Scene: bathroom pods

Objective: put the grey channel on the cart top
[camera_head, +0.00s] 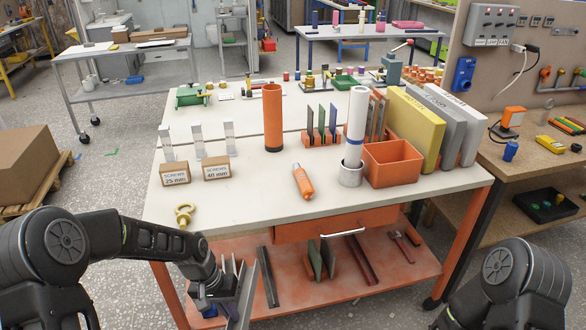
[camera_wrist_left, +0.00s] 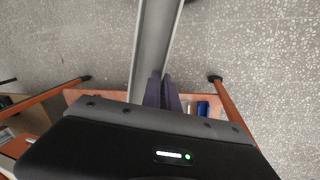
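My left gripper (camera_head: 222,290) is low at the front left of the orange cart, below its top. Its fingers (camera_wrist_left: 161,92) look closed on one wall of a long grey channel (camera_wrist_left: 155,40), which runs up out of the left wrist view. In the head view the grey channel (camera_head: 246,292) stands steeply at the gripper, in front of the lower shelf; its lower end is cut off or hidden. The white cart top (camera_head: 250,199) is above and behind the gripper. My right gripper is out of view; only that arm shows at lower right.
On the cart top are screw boxes (camera_head: 175,174), a yellow eye bolt (camera_head: 184,214), an orange bottle (camera_head: 303,182), an orange tube (camera_head: 273,118), an orange bin (camera_head: 393,164) and thick boards (camera_head: 415,127). The front middle is clear. The orange lower shelf (camera_head: 340,289) holds bars and plates.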

